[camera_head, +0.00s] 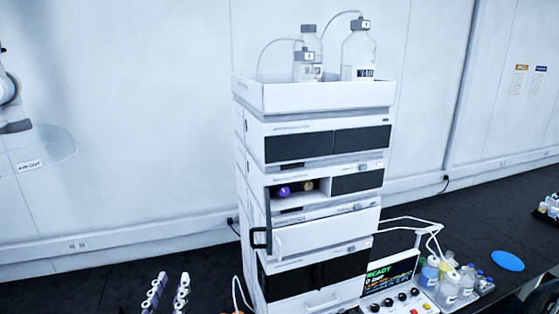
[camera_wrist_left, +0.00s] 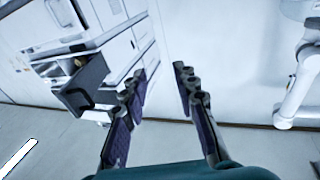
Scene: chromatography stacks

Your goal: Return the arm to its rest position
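My left gripper (camera_head: 168,284) shows at the bottom left of the head view, in front of the chromatography stack (camera_head: 318,236) and to its left. Its two fingers stand apart with nothing between them. In the left wrist view my left gripper (camera_wrist_left: 160,82) is also open and empty, with bare wall beyond the gap. The stack (camera_wrist_left: 118,45) appears tilted at the upper left of that view, apart from the fingers. My right gripper cannot be made out; only an unclear dark shape shows in the head view's lower right corner.
An open compartment in the stack holds small round items (camera_head: 284,191); a black handle (camera_head: 260,238) sticks out below. Bottles (camera_head: 358,52) stand in the top tray (camera_head: 330,97). A control panel (camera_head: 405,302) and small bottles (camera_head: 450,285) are at right. Dark bench is clear left.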

